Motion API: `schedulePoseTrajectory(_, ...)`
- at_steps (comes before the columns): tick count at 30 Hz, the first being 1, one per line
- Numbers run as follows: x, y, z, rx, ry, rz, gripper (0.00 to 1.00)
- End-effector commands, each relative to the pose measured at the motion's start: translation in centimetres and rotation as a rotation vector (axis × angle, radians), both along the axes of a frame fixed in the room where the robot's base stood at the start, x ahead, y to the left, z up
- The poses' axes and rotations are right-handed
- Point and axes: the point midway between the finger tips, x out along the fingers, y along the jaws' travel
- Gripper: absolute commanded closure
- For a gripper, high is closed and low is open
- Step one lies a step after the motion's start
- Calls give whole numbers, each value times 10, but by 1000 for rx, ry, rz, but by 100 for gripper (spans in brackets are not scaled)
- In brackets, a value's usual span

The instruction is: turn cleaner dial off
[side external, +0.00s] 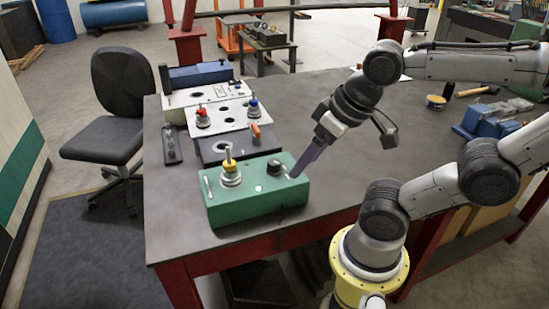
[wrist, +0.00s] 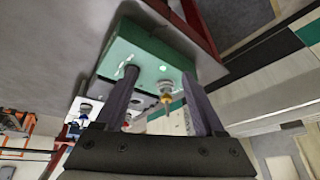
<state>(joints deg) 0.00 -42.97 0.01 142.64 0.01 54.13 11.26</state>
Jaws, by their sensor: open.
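A green box (side external: 258,196) stands at the near edge of the grey table. A black round dial (side external: 274,167) sits on the right part of its top; I take it for the cleaner dial, but I see no label. My gripper (side external: 295,177) is tilted down at the right end of the box, close to the dial, and seems apart from it. In the wrist view, my gripper (wrist: 160,76) is open with nothing between its fingers, and the green box (wrist: 150,52) lies beyond them. The left finger covers part of the box, and the dial is not clear there.
A silver fitting with a yellow top (side external: 231,172) stands on the box's left part. Behind are a dark plate (side external: 215,148) with an orange lever (side external: 256,132) and a white plate with red (side external: 202,112) and blue (side external: 253,105) knobs.

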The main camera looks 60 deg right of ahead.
Motion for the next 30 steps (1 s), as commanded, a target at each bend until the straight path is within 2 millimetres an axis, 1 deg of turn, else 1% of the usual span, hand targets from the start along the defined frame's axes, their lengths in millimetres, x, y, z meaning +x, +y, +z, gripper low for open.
schedulePoseTrajectory(3,2,-1,17,106,34,-230,29)
schedulePoseTrajectory(8,16,-8,42,239,124,-618,29)
schedulePoseTrajectory(11,32,-16,57,305,183,-884,29)
schedulePoseTrajectory(12,40,-20,62,326,209,-996,29)
schedulePoseTrajectory(15,62,-34,72,359,267,-1247,29)
schedulePoseTrajectory(16,68,-38,74,363,281,-1302,29)
schedulePoseTrajectory(18,82,-48,75,365,308,-1397,29)
schedulePoseTrajectory(22,100,-63,70,354,341,-1453,29)
schedulePoseTrajectory(24,104,-67,65,348,356,-1468,29)
schedulePoseTrajectory(27,104,-71,59,343,370,-1482,29)
schedulePoseTrajectory(30,104,-71,51,343,370,-1483,29)
